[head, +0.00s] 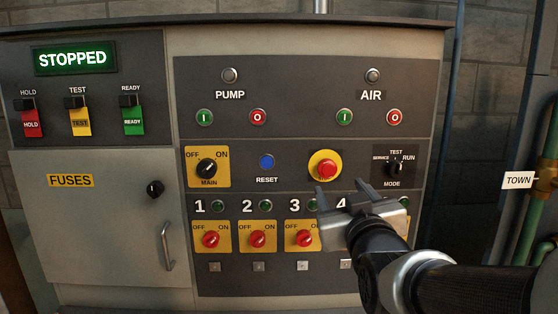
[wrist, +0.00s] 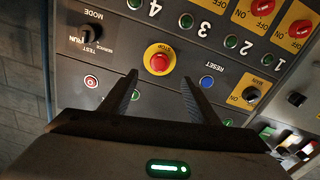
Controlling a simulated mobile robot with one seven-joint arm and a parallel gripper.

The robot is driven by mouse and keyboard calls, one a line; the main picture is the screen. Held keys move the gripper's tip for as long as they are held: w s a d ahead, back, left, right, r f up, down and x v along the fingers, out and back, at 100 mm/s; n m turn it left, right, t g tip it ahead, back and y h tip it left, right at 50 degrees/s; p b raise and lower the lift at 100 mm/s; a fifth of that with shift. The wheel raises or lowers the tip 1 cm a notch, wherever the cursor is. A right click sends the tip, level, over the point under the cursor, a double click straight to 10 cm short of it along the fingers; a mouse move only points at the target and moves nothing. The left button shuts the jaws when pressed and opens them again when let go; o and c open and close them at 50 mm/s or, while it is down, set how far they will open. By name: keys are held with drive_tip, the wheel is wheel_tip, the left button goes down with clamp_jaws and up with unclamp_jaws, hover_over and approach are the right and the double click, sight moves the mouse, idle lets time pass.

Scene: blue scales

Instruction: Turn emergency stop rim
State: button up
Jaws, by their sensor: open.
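The emergency stop is a red mushroom button (head: 326,168) on a round yellow plate, in the middle right of the dark control panel. In the wrist view the same red button (wrist: 160,62) shows upside down, with its yellow ring marked STOP. My gripper (head: 341,190) is in front of the panel, just below and right of the button in the head view. It is open, with nothing between its fingers. In the wrist view my gripper (wrist: 160,82) has its two fingers apart, with the button between and beyond the tips. I see no contact with it.
A blue RESET button (head: 267,162) is left of the stop, and the MODE switch (head: 395,167) is to its right. Several red rotary switches, one of them switch 3 (head: 305,238), line the row below. A green STOPPED display (head: 73,59) is lit at upper left.

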sight(328, 172)
drive_tip(key=w+p, duration=0.6)
drive_tip(key=w, duration=0.5)
drive_tip(key=shift+w+p, duration=0.25)
drive_tip(key=shift+p, duration=0.1)
drive_tip(key=c, duration=1)
